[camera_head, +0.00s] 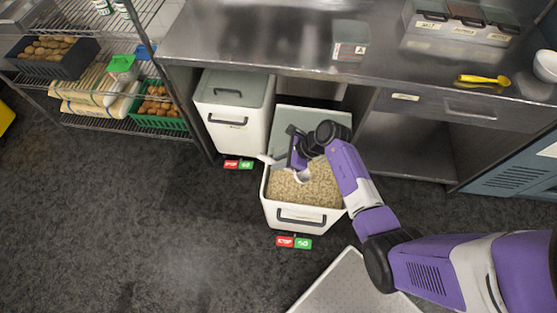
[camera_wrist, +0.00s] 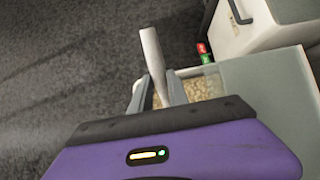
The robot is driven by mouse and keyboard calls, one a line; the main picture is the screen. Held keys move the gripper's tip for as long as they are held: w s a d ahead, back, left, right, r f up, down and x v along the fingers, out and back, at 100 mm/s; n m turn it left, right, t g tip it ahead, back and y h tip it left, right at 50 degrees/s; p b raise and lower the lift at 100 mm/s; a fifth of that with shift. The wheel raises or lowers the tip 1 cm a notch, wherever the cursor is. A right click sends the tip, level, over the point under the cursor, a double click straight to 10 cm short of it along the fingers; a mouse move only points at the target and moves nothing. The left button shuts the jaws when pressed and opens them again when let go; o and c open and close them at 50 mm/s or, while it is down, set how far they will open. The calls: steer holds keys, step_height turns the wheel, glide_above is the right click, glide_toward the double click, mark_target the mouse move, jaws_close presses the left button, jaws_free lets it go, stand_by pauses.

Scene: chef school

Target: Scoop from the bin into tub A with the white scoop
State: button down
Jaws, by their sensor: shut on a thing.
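The open bin (camera_head: 275,214) is a white pull-out container under the counter, filled with pale beige grains (camera_head: 325,187). My gripper (camera_head: 288,160) is above the bin's left back part, shut on the white scoop (camera_head: 265,158). The scoop's handle end sticks out left, past the bin's rim, and its bowl is partly hidden by my gripper. In the wrist view the pale handle (camera_wrist: 151,50) stands between my fingers (camera_wrist: 160,92), with grains behind. Whether the bowl touches the grains or holds any is unclear. Tub A (camera_head: 350,50), a small clear tub labelled A, stands on the steel counter.
A closed white bin (camera_head: 232,115) stands left of the open one. A yellow scoop (camera_head: 484,80), a white bowl (camera_head: 546,66) and a lidded container row (camera_head: 460,25) are on the counter's right. The counter's front edge (camera_head: 300,71) overhangs the bins. Floor to the left is clear.

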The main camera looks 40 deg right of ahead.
steer(key=shift+s+d+f+b, duration=1.05)
steer(key=shift+s+f+b, duration=0.35)
steer(key=shift+f+b, duration=5.65)
steer(key=r+p, duration=0.5)
steer(key=w+r+p, duration=0.1)
steer(key=r+p, duration=0.4)
steer(key=r, duration=0.1)
steer(key=a+r+p, duration=0.1)
steer(key=r+p, duration=0.4)
steer(key=p, duration=0.1)
steer(key=shift+w+r, duration=0.2)
steer(key=shift+r, duration=0.05)
